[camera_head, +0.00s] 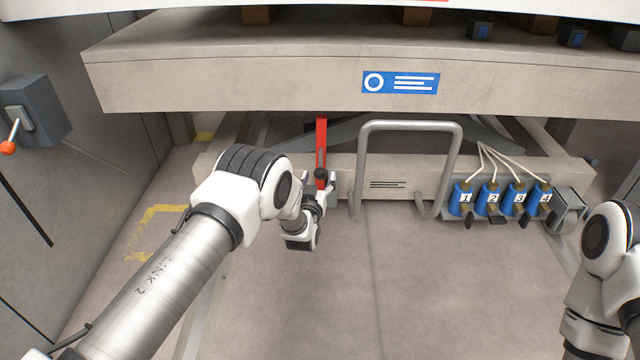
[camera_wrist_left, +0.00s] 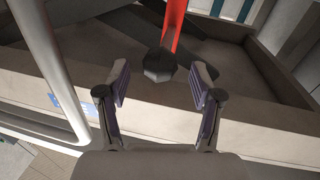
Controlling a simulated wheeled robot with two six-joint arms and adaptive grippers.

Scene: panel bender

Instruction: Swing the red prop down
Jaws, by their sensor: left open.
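The red prop (camera_head: 321,150) is a narrow red bar standing upright under the raised beige panel in the head view. A dark knob shows at its lower end. In the left wrist view the red prop (camera_wrist_left: 174,28) comes down from the top edge to the dark faceted knob (camera_wrist_left: 159,64). My left gripper (camera_head: 318,190) is at the prop's lower end; part of the prop's foot is hidden behind it. In the left wrist view the left gripper (camera_wrist_left: 160,88) is open, with the knob just beyond and between its fingertips. My right gripper is out of view.
A grey tubular handle (camera_head: 410,125) stands just right of the prop. Several blue numbered units (camera_head: 463,198) with cables sit further right. A grey box with an orange-tipped lever (camera_head: 12,130) is on the left wall. The floor in front is clear.

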